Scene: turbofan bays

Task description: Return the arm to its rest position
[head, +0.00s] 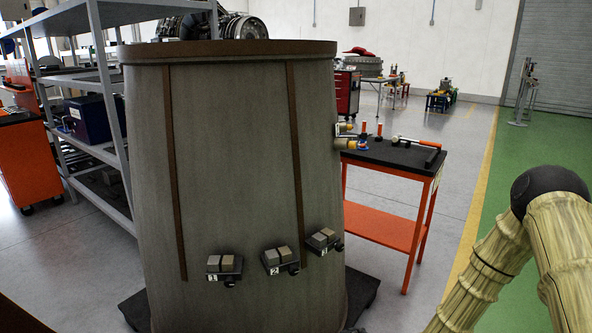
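My arm shows at the lower right of the head view as pale ribbed links with a dark round joint, bent in front of the green floor. Its lower link runs down and left, out of the bottom edge. My gripper is not in the picture, so whether it holds anything is hidden. A large grey-brown tapered casing (235,160) stands upright left of the arm, with a clear gap between them.
An orange-framed table (385,154) with a dark top and tools, including a hammer (417,143), stands behind the casing. Grey shelving (98,90) and an orange cart (30,150) are at left. A red tool cabinet (346,92) is farther back. Green floor (500,190) around my arm looks clear.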

